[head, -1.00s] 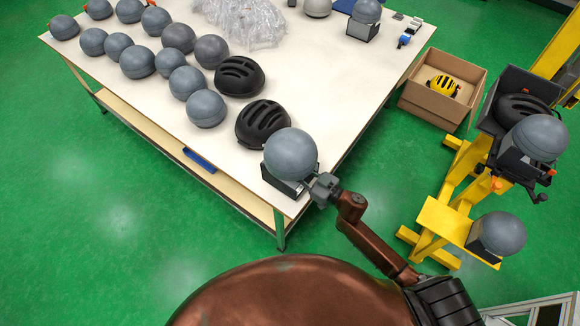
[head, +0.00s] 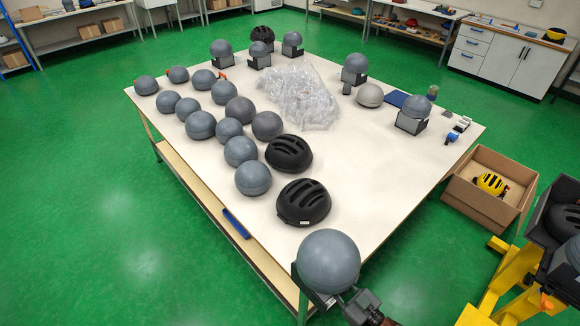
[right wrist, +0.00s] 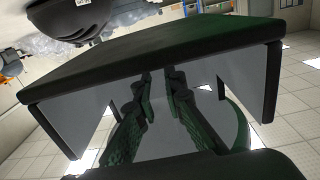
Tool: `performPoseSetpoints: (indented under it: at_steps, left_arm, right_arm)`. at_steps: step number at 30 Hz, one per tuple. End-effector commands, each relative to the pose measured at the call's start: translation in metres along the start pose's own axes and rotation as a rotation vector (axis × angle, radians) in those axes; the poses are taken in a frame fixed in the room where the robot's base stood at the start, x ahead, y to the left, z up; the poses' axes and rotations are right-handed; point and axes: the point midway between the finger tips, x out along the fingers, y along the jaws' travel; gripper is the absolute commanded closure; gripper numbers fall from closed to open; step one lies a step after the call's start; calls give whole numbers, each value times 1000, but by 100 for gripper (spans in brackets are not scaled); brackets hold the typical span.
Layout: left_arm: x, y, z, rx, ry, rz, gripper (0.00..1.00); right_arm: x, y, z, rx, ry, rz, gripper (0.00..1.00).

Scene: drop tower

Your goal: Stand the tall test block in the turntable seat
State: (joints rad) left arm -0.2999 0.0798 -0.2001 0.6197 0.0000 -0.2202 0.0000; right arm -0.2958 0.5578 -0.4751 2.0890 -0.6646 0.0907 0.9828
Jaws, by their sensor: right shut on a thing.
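A grey ball-shaped head on a dark angular base, which looks like the test block (head: 328,262), is upright at the near corner of the white table in the head view. My right gripper (head: 362,306) is at its lower right, shut on its base. In the right wrist view my fingers (right wrist: 163,88) are close together under a dark-edged, pale-walled bracket (right wrist: 150,50); the exact contact is hard to see. I cannot tell whether the base touches the table. The yellow stand (head: 505,290) is cut off at the lower right; no turntable seat is clearly identifiable. My left gripper is not in view.
The white table (head: 225,235) holds several grey balls (head: 240,151), two near black helmets (head: 303,202), clear wrap (head: 300,92) and several similar blocks farther back. A cardboard box (head: 490,185) with a yellow helmet (head: 492,183) is right of the table. Green floor is open at left.

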Motion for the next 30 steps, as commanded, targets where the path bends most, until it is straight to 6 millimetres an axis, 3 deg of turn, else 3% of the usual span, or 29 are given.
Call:
performPoseSetpoints:
  at_steps: [7, 18, 30]
  left_arm:
    - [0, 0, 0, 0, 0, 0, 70]
    - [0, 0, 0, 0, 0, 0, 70]
    - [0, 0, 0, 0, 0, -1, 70]
  right_arm:
    - [-12, -3, -18, 10, 11, 197, 100]
    - [-50, 26, -29, 5, 7, 510, 100]
    - [-71, 41, -30, -1, 7, 630, 100]
